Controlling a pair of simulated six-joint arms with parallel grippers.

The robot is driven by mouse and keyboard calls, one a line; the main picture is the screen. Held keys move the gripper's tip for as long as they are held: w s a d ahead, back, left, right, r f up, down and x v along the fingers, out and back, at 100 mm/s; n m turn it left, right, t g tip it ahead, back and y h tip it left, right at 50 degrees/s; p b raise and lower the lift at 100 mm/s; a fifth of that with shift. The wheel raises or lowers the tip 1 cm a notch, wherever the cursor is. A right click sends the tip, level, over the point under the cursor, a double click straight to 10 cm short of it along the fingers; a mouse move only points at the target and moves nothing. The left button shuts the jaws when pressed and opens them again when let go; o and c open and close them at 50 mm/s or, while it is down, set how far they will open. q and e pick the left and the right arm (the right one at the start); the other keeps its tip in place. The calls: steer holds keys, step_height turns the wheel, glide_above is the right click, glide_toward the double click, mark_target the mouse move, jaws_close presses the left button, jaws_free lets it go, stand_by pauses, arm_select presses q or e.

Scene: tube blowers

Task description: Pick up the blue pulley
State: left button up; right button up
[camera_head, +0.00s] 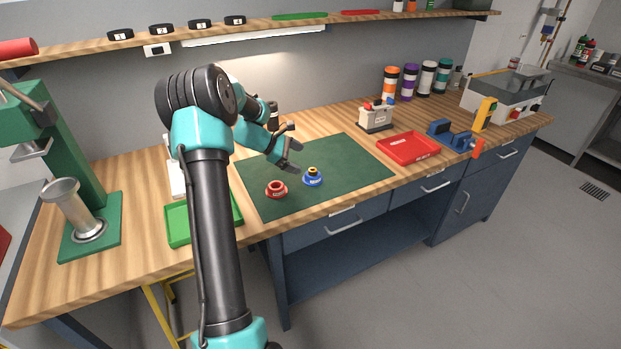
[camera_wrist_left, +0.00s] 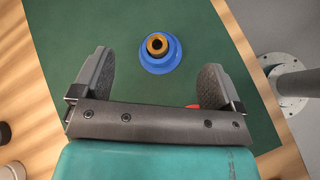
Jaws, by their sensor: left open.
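The blue pulley (camera_head: 312,177) stands on the green mat (camera_head: 350,160), near the mat's front edge. It has a brass-coloured hub. In the left wrist view the blue pulley (camera_wrist_left: 160,53) lies ahead of the jaws, roughly midway between them and apart from both. My left gripper (camera_head: 294,158) is above the mat, just up and left of the pulley. It is open and empty, its two fingers (camera_wrist_left: 153,75) spread wide in the wrist view. My right gripper is not in view.
A red pulley (camera_head: 276,189) sits on the mat left of the blue one. A green tray (camera_head: 177,223) is at the left, partly behind my arm. A red tray (camera_head: 408,148) lies right of the mat. A blue vise (camera_head: 449,135) stands farther right. The mat's right part is clear.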

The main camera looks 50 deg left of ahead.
arm_select(q)
steer(key=s+a+n, duration=0.1)
steer(key=s+a, duration=0.1)
steer(key=s+a+n+t+h, duration=0.1)
steer(key=s+a, duration=0.2)
steer(key=s+a+f+n+h, duration=0.1)
steer(key=s+a, duration=0.2)
steer(key=shift+s+a+n+t, duration=0.25)
steer(key=shift+n+t, duration=0.05)
steer(key=shift+t, duration=0.1)
steer(key=shift+d, duration=0.1)
glide_toward(309, 173)
steer(key=w, duration=0.1)
steer(key=w+d+f, duration=0.1)
steer(key=w+f, duration=0.1)
steer(key=w, duration=0.1)
steer(key=shift+d+f, duration=0.1)
steer(key=shift+d, duration=0.25)
steer(key=shift+x, duration=2.65)
steer(key=shift+s+d, duration=0.15)
